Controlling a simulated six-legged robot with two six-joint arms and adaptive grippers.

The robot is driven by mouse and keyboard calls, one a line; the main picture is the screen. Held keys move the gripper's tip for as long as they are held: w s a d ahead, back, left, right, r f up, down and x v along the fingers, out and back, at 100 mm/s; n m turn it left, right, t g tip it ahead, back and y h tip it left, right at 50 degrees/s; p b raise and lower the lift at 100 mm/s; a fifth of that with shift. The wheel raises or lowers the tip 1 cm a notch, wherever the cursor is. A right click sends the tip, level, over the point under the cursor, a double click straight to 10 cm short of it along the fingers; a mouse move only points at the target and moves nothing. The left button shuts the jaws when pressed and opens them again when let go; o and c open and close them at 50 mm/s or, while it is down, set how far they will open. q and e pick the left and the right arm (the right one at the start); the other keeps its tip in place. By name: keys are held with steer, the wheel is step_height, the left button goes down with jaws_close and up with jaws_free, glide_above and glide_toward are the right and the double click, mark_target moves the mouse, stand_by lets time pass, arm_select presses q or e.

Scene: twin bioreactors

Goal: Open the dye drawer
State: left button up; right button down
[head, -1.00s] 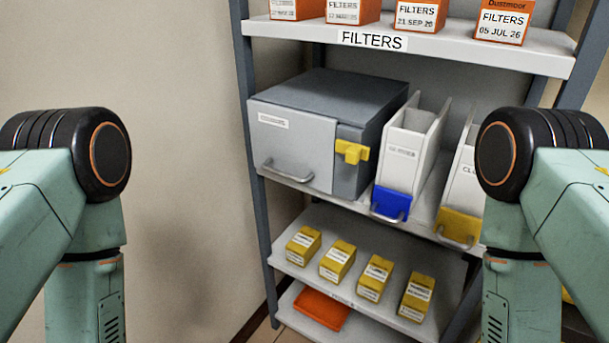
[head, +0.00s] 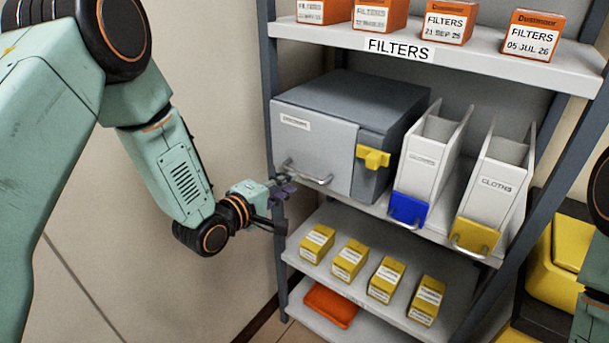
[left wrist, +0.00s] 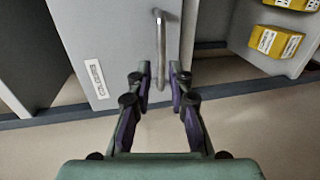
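A grey cabinet (head: 350,98) stands on the middle shelf. Its light grey drawer front (head: 318,150) has a bar handle (head: 308,174) low down and a small label I cannot read for certain. The drawer looks shut. A yellow latch-like piece (head: 373,158) sits on the darker panel beside the drawer front. My left gripper (head: 281,202) is at the left end of the handle, open. In the left wrist view the gripper (left wrist: 160,72) has its fingers apart, with the handle (left wrist: 160,45) lined up between the tips; contact cannot be told. My right gripper is out of view.
A white bin with a blue front (head: 408,210) and a white bin with a yellow front (head: 474,235) stand right of the cabinet. Yellow boxes (head: 350,262) and an orange tray (head: 331,305) are below; the FILTERS shelf (head: 455,57) is above. The shelf post (head: 272,130) is close by.

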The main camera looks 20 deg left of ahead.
mark_target(305, 177)
arm_select(q)
steer(key=x, duration=0.6)
steer(key=shift+d+b, duration=0.2)
steer(key=shift+b, duration=0.1)
steer(key=shift+w+f, duration=0.2)
steer(key=shift+w, duration=0.3)
steer(key=shift+w+d, duration=0.15)
steer(key=shift+d, duration=0.2)
steer(key=shift+a, duration=0.2)
steer(key=c, duration=0.3)
jaws_close()
steer(key=shift+d, duration=0.1)
